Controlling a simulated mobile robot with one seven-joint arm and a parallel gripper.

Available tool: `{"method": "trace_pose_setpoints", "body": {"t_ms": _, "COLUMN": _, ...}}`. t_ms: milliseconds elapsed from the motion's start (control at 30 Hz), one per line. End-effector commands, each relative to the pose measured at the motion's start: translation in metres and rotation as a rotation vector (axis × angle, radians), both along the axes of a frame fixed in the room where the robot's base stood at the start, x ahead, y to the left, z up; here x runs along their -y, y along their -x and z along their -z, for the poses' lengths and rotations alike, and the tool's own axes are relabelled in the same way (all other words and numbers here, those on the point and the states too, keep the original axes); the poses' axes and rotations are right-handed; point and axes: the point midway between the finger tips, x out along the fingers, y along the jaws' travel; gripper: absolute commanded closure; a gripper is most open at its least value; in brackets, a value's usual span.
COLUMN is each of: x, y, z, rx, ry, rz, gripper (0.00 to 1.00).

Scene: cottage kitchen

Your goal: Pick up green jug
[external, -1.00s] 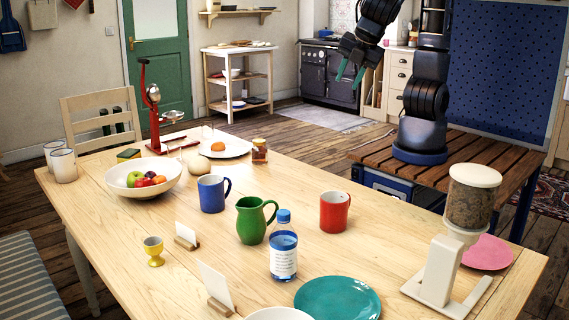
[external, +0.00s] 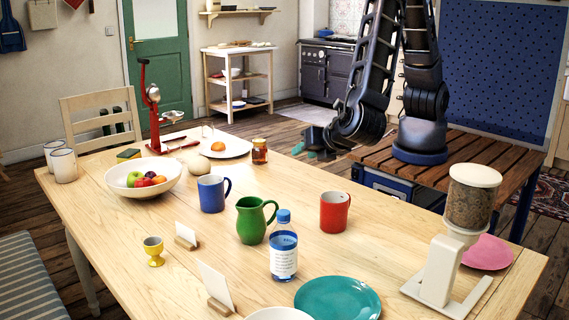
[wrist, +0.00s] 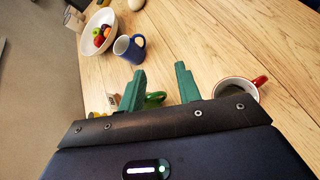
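The green jug (external: 251,221) stands upright on the wooden table, between the blue mug (external: 212,194) and the water bottle (external: 283,250). In the wrist view only a bit of the green jug (wrist: 155,98) shows; my finger hides most of it. My gripper (external: 313,144) is above the table's far edge, behind the red mug, away from the jug. In the wrist view its two green fingers (wrist: 160,85) are apart with nothing held between them.
The red mug (external: 334,212) stands right of the jug. A teal plate (external: 338,300) and a grain dispenser (external: 470,205) are at the front right. A fruit bowl (external: 130,190) and a yellow egg cup (external: 154,252) are to the left. The table around the blue mug is partly clear.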

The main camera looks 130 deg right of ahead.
Motion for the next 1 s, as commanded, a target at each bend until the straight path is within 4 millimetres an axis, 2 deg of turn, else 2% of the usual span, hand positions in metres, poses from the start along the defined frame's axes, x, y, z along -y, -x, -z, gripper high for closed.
{"method": "trace_pose_setpoints", "body": {"t_ms": 33, "x": -0.003, "y": -0.007, "z": 0.015, "rx": -0.026, "ry": 0.019, "rz": -0.026, "gripper": 0.66}}
{"method": "trace_pose_setpoints", "body": {"t_ms": 200, "x": -0.012, "y": -0.029, "z": 0.058, "rx": -0.101, "ry": 0.083, "rz": -0.116, "gripper": 0.66}}
{"method": "trace_pose_setpoints", "body": {"t_ms": 433, "x": -0.022, "y": -0.049, "z": 0.108, "rx": -0.177, "ry": 0.151, "rz": -0.215, "gripper": 0.66}}
{"method": "trace_pose_setpoints", "body": {"t_ms": 567, "x": -0.026, "y": -0.055, "z": 0.122, "rx": -0.198, "ry": 0.170, "rz": -0.246, "gripper": 0.66}}
{"method": "trace_pose_setpoints", "body": {"t_ms": 733, "x": -0.023, "y": -0.057, "z": 0.129, "rx": -0.206, "ry": 0.178, "rz": -0.257, "gripper": 0.66}}
{"method": "trace_pose_setpoints", "body": {"t_ms": 1000, "x": 0.008, "y": -0.057, "z": 0.141, "rx": -0.207, "ry": 0.176, "rz": -0.254, "gripper": 0.66}}
